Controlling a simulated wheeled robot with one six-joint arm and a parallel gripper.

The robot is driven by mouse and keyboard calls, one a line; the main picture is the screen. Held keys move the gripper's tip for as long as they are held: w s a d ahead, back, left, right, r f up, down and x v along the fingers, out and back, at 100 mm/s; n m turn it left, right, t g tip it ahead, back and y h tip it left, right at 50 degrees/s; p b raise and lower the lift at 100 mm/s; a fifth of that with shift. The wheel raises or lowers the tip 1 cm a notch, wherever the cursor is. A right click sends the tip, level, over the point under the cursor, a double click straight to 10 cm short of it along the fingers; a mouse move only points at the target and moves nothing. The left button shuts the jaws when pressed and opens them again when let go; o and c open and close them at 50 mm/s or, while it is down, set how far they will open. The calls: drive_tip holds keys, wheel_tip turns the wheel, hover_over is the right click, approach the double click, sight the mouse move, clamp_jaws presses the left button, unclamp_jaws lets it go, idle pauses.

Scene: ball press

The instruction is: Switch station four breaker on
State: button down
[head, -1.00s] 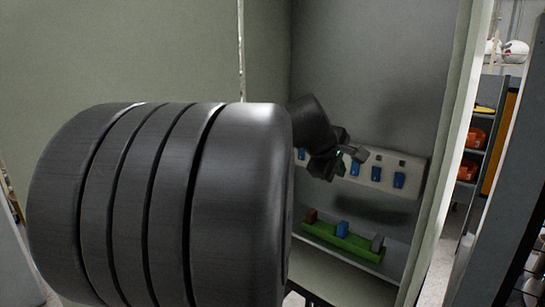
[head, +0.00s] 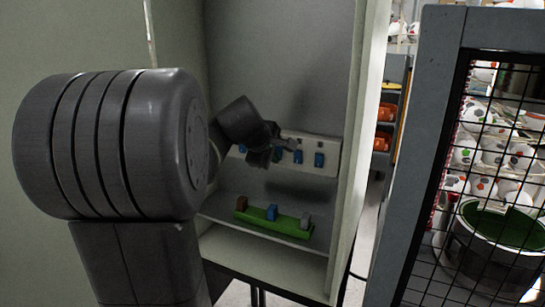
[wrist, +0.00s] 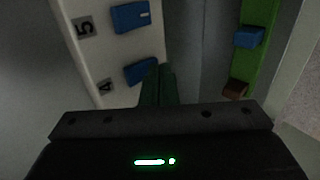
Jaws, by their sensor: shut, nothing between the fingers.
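A white breaker panel (head: 330,147) with blue switches is fixed to the back of the open cabinet. In the wrist view the station four breaker (wrist: 142,71) is a blue switch beside the label 4 (wrist: 105,87). The blue switch beside label 5 (wrist: 130,17) sits above it there. My gripper (wrist: 160,72) is shut and empty, its fingertips at the right end of the station four switch. I cannot tell whether they touch it. In the head view my gripper (head: 285,145) is in front of the panel and hides part of it.
A green block (head: 260,226) with brown, blue and grey pieces lies on the cabinet shelf below the panel. The cabinet's right wall (head: 355,150) stands close by. A mesh cage (head: 480,150) with balls and a bucket is at the right.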

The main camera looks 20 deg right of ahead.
drive_tip(key=shift+w+d+f, duration=0.1)
drive_tip(key=shift+d, duration=0.05)
drive_tip(key=shift+r, duration=0.2)
drive_tip(key=shift+r+p, duration=0.7)
